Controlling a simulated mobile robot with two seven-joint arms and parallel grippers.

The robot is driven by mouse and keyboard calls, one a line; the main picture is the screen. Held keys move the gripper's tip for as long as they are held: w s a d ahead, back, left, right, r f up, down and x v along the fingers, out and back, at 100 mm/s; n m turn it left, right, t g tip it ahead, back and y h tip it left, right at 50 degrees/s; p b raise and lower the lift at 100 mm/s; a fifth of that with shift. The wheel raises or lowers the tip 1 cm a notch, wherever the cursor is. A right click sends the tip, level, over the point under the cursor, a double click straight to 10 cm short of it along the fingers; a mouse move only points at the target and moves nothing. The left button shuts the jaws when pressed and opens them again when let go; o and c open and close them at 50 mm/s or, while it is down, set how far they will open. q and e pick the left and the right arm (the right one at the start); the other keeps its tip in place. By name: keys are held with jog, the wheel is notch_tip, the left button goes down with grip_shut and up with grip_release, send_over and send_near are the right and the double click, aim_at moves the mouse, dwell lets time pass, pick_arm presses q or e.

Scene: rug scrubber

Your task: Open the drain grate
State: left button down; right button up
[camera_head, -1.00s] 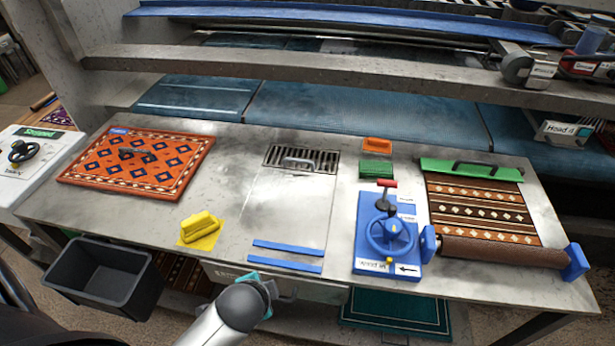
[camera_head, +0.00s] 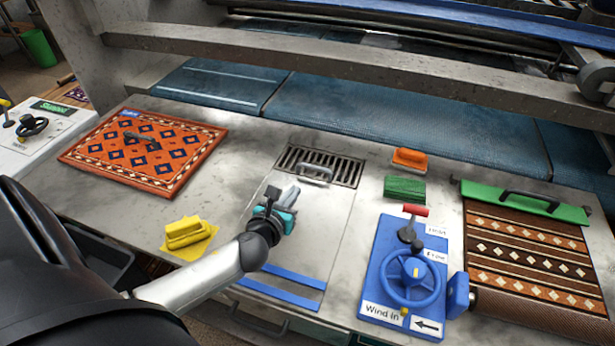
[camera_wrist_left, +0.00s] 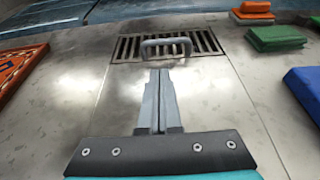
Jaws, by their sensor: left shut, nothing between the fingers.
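The drain grate (camera_head: 336,168) is a dark slotted metal panel set into the far part of the grey table, with a light grey bar handle (camera_head: 315,172) on its near side. It lies flat in its opening. It also shows in the left wrist view (camera_wrist_left: 207,42), with the handle (camera_wrist_left: 166,41) straight ahead of my fingers. My left gripper (camera_head: 289,196) is shut and empty above the metal panel, short of the handle and apart from it. In the left wrist view its fingers (camera_wrist_left: 159,85) are together and point at the handle. My right gripper is not in view.
An orange brush (camera_head: 409,158) and a green block (camera_head: 405,188) lie right of the grate. A blue wheel unit (camera_head: 405,280) and a brown rug (camera_head: 525,240) stand further right. A yellow scrubber (camera_head: 187,233) and an orange rug (camera_head: 143,150) lie left.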

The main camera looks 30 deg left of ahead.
aim_at(305, 185)
pick_arm(q)
jog(key=shift+w+a+f, duration=0.1)
jog(key=shift+w+f, duration=0.05)
jog(key=shift+w, duration=0.3)
jog(key=b+x, duration=0.2)
jog(key=x, duration=0.5)
jog(key=shift+f, duration=0.1)
jog(key=shift+w+a+f, duration=0.1)
jog(key=shift+w, duration=0.45)
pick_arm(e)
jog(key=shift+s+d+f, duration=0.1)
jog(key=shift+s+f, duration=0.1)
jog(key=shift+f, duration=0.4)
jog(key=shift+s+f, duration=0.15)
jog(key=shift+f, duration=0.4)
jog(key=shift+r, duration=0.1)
